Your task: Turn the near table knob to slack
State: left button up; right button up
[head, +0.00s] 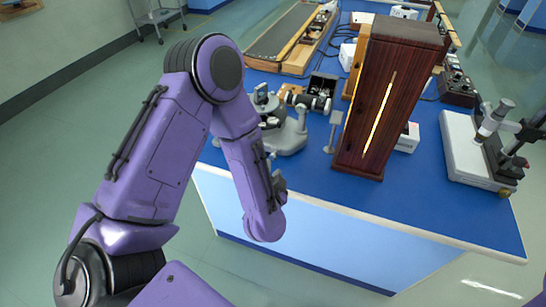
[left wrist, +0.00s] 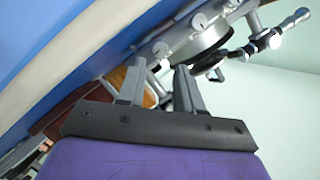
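The grey spectrometer (head: 285,130) stands at the near left of the blue bench, partly hidden by my left arm. In the left wrist view its round grey body (left wrist: 200,45) carries several small silver knobs, one (left wrist: 199,21) on its rim. Another small silver knob (left wrist: 164,65) appears between the fingertips; I cannot tell whether they touch it. I cannot tell which knob is the near table knob. My left gripper (left wrist: 158,82) has its two grey fingers apart with a gap between them. In the head view its fingers are hidden. My right gripper is not in view.
A tall dark wooden box (head: 387,95) with a bright slit stands right of the spectrometer. A white-based instrument (head: 470,150) is at the right end of the blue bench (head: 420,208). A wooden-framed track (head: 290,35) lies behind. The bench's front right top is clear.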

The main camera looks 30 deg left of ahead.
aim_at(273, 158)
pick_arm(q)
jog(key=x, duration=0.5)
jog(key=shift+w+a+p, duration=0.1)
jog(key=shift+a+p, duration=0.1)
jog(key=shift+p, duration=0.2)
jog(key=shift+w+a+f, duration=0.2)
jog(key=shift+w, duration=0.3)
grip_shut()
